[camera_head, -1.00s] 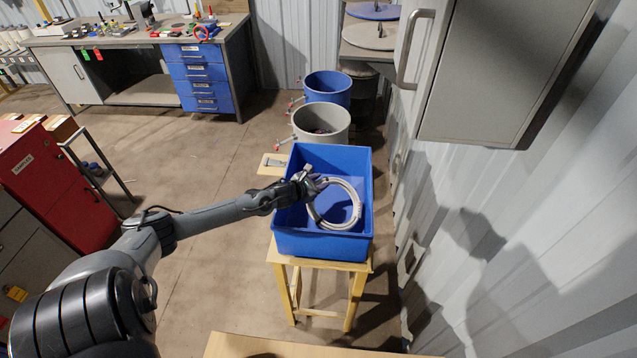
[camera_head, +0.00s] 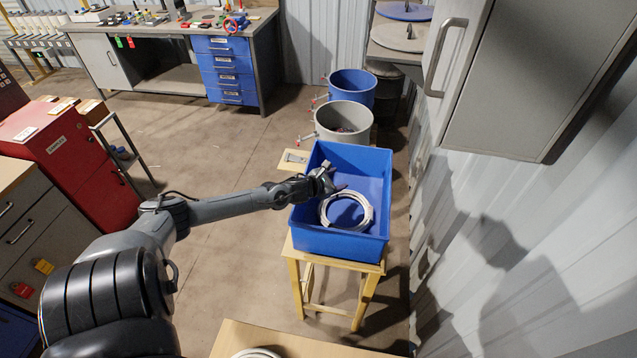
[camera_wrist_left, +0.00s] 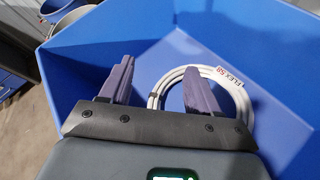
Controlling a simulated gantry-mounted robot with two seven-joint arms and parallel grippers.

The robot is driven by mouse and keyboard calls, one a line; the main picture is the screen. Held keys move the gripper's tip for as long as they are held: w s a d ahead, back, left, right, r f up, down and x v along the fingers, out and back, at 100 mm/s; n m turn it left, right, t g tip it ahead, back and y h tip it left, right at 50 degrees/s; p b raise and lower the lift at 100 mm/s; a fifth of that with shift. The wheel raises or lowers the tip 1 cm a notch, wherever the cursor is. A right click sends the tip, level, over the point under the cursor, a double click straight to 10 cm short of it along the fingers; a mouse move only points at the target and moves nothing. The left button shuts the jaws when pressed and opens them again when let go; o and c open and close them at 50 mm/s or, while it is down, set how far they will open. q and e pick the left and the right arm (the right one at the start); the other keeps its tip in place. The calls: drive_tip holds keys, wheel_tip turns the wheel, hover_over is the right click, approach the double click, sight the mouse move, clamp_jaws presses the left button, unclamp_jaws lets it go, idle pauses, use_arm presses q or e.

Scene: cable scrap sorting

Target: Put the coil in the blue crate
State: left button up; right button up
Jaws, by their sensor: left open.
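A white-grey cable coil (camera_head: 370,213) lies inside the blue crate (camera_head: 338,244), which stands on a small wooden stand. The coil rests on the crate's floor. In the left wrist view the coil (camera_wrist_left: 243,98) carries a white label with red letters, and the blue crate (camera_wrist_left: 88,58) surrounds it. My left gripper (camera_head: 327,182) is over the left part of the crate, at the coil's upper left. Its two fingers (camera_wrist_left: 158,85) are apart with nothing between them, and the right finger hides part of the coil. My right gripper is out of view.
The wooden stand (camera_head: 310,258) holds the crate. A grey bin (camera_head: 345,136) and a blue bin (camera_head: 352,92) stand behind it. A grey wall cabinet (camera_head: 510,75) hangs at the right. Part of another pale coil (camera_head: 256,353) shows on the wooden table (camera_head: 290,342) at the bottom edge.

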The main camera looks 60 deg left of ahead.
use_arm(q)
drive_tip(key=p+v, duration=0.2)
drive_tip(key=v, duration=0.8)
drive_tip(key=shift+s+p, duration=0.3)
drive_tip(key=shift+p, duration=0.05)
drive_tip(key=shift+d+r, duration=0.1)
drive_tip(key=shift+r, duration=0.05)
